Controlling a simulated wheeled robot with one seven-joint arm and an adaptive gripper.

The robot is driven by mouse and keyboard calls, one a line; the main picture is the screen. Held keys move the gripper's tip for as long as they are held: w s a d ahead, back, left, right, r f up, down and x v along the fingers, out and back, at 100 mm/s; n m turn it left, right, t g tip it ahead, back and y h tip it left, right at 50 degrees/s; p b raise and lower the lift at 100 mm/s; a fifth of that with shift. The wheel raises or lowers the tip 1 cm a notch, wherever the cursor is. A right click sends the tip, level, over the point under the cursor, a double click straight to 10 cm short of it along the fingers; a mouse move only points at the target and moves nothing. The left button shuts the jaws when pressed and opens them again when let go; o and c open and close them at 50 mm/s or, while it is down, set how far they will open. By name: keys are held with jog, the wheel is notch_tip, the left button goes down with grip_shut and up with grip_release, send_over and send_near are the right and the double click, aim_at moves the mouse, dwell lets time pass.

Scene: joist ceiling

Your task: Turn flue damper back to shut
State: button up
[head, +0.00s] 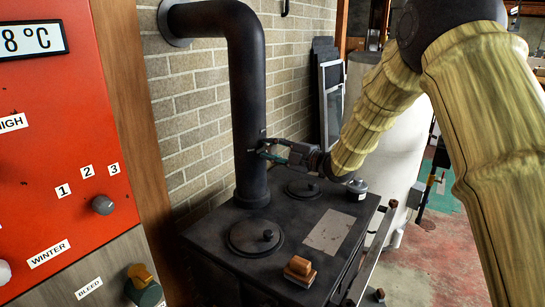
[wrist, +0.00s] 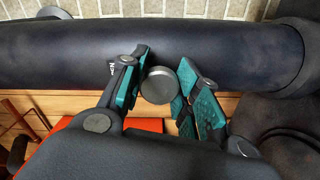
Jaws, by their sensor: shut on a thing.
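The black flue pipe (head: 247,95) rises from the stove and bends into the brick wall. The wrist view shows the pipe (wrist: 220,50) lying across the picture. The damper's round grey knob (wrist: 158,85) stands out from the pipe between my teal fingertips. My gripper (head: 262,152) reaches the pipe from the right and is shut on this knob. The wrist view shows my gripper (wrist: 163,92) with one finger on each side of the knob. A small white mark (wrist: 112,68) shows on the pipe by the left finger. The damper plate inside the pipe is hidden, so its angle cannot be told.
The black stove top (head: 215,238) below carries a round lid (head: 256,237), a wooden-topped block (head: 299,270) and a grey lidded pot (head: 357,188). A red panel (head: 60,130) with a knob stands at the left. A pale cylinder (head: 400,145) stands behind my arm.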

dwell(0.4)
jog(key=o, duration=1)
jog(key=shift+d, duration=0.1)
jog(key=v, duration=1.2)
